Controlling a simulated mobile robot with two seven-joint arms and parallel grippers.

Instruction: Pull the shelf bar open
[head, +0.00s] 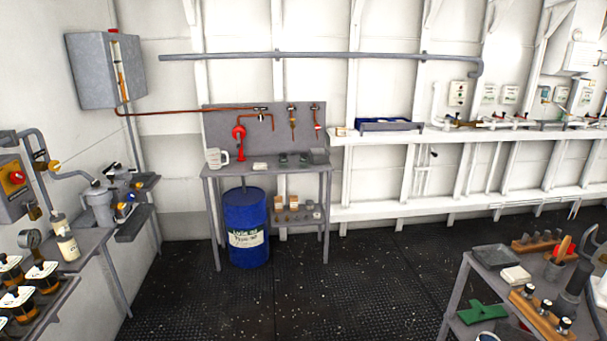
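A long white two-level shelf (400,212) runs along the back wall from the middle to the right. A thin pale bar (535,206) shows at the front of its lower level near the right. It looks closed across the shelf front, but it is small, and I cannot tell for certain that it is the shelf bar. Neither of my grippers shows in the head view, and nothing is seen touching the shelf.
A grey workbench (268,172) with a blue drum (246,228) stands at the back left. A grey side bench (85,245) lines the left wall. A tool table (463,290) stands at the front right. The dark deck (330,285) between is clear.

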